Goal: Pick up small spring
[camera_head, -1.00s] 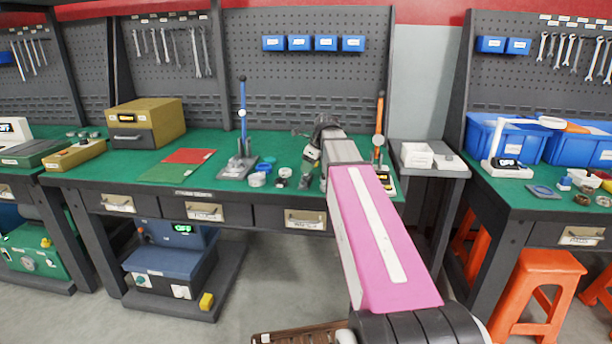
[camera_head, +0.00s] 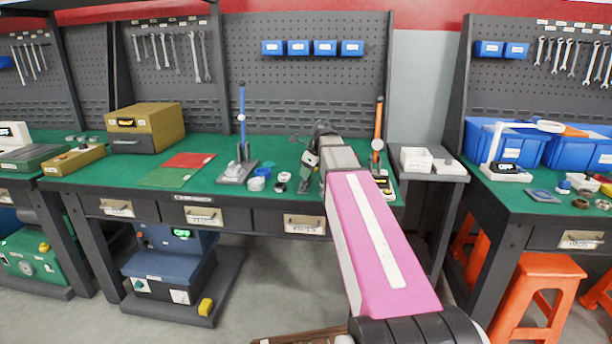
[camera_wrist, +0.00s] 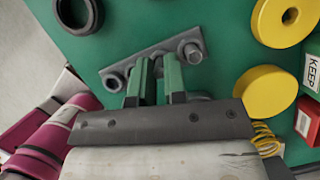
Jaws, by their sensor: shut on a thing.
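In the wrist view, my gripper (camera_wrist: 159,62) has two green fingers a small gap apart at a grey metal bar (camera_wrist: 165,58) with round ends on the green mat. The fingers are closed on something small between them. It is mostly hidden, and I cannot tell whether it is the small spring. A yellow wire coil, spring-like (camera_wrist: 264,137), shows at the right beside the gripper body, partly covered by it. In the head view, my gripper (camera_head: 309,168) is low over the right part of the green bench top, and its fingertips are too small to read.
A dark ring (camera_wrist: 78,14) lies at the upper left. An orange-handled press (camera_head: 378,140) stands right of the arm, a blue-handled press (camera_head: 241,120) left.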

